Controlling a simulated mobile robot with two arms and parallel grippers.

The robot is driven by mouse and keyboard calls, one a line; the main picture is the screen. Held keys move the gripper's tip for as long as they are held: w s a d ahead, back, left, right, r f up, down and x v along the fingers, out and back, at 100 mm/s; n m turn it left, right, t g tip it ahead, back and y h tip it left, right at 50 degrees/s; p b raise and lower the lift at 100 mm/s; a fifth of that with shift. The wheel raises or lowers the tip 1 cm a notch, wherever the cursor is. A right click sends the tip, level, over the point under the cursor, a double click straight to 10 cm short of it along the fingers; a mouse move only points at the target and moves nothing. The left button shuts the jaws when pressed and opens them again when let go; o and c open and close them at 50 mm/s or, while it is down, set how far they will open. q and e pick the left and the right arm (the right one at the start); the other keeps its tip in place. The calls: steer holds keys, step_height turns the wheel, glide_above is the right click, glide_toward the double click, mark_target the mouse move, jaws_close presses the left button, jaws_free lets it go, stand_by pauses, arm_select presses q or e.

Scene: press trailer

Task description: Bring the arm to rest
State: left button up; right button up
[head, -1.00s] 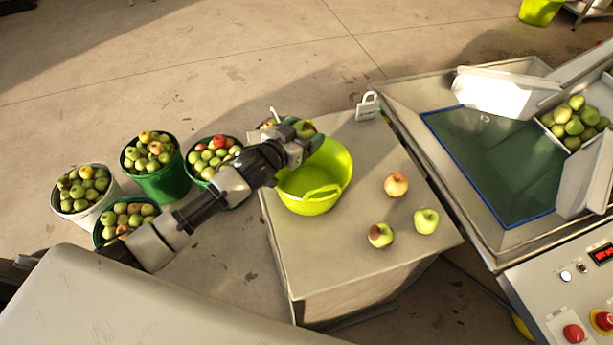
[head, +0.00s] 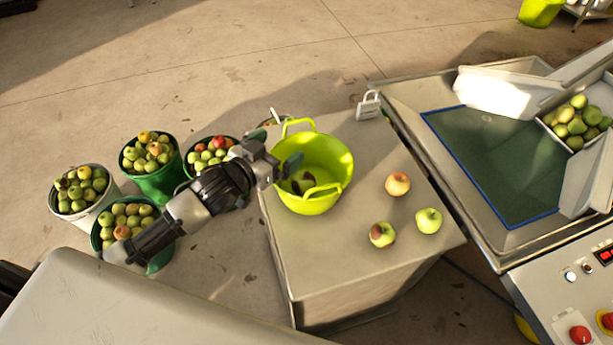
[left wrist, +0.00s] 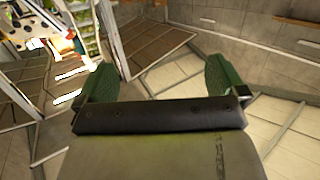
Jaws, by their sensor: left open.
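My left gripper (head: 277,152) is open and empty at the left rim of the yellow-green tub (head: 338,166), with its arm reaching in from the left. One finger overlaps the tub in the head view. In the left wrist view the gripper (left wrist: 160,78) shows two green finger pads spread wide with nothing between them. The tub stands on a grey table (head: 350,245). A dark, reddish round shape, seemingly an apple (head: 303,182), lies in the tub, partly in shadow. My right gripper is not in view.
Two apples (head: 397,184) (head: 428,220) and a third apple (head: 382,234) lie loose on the table. A padlock-shaped object (head: 368,105) stands at its back edge. Several apple-filled buckets (head: 165,182) stand left. The press trailer (head: 490,240) with a control panel (head: 570,300) is at right.

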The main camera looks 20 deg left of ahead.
arm_select(q)
steer(key=shift+v, duration=0.95)
